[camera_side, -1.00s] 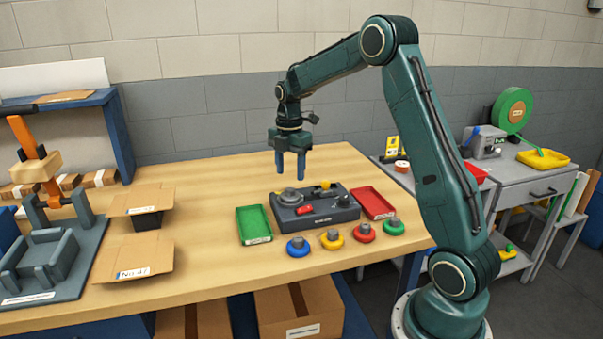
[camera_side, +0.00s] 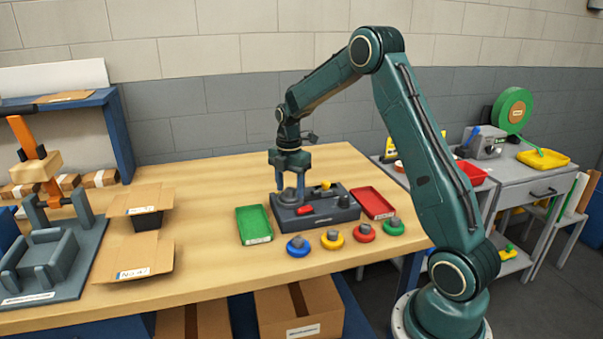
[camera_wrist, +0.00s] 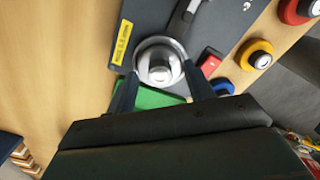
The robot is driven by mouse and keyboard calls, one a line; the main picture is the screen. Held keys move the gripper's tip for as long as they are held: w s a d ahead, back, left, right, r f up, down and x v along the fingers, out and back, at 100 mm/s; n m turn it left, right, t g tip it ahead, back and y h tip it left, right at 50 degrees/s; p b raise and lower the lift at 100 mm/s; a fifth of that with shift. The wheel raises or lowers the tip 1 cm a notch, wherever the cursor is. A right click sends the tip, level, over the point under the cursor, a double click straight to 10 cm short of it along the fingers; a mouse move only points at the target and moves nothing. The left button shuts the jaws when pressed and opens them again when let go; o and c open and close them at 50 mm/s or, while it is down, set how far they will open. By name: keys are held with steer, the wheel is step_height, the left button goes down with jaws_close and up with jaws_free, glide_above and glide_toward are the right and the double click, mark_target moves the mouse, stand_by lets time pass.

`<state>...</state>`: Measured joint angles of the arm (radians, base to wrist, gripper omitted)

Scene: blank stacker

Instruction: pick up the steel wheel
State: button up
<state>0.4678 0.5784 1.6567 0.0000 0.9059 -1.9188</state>
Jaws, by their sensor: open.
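The steel wheel (camera_side: 289,196) is a round grey disc with a raised hub, lying on the left part of the dark grey machine block (camera_side: 325,213). In the wrist view the steel wheel (camera_wrist: 160,50) lies just beyond my fingertips, centred between them. My gripper (camera_side: 290,188) points straight down with its two blue fingers apart, low over the wheel. In the wrist view my gripper (camera_wrist: 158,84) is open and empty, with one finger toward each side of the wheel. The side view does not settle whether the fingers touch it. The fingers partly cover the wheel there.
A green tray (camera_side: 253,224) lies left of the block and a red tray (camera_side: 373,202) right of it. A row of blue (camera_side: 298,247), yellow (camera_side: 332,240), red (camera_side: 364,233) and green (camera_side: 393,227) knobbed discs stands in front. Open cartons (camera_side: 135,258) stand further left.

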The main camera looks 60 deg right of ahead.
mark_target(290, 189)
stand_by(0.3)
jaws_close()
steer(key=shift+r, duration=0.1)
step_height(290, 189, up, 20)
stand_by(0.9)
stand_by(0.5)
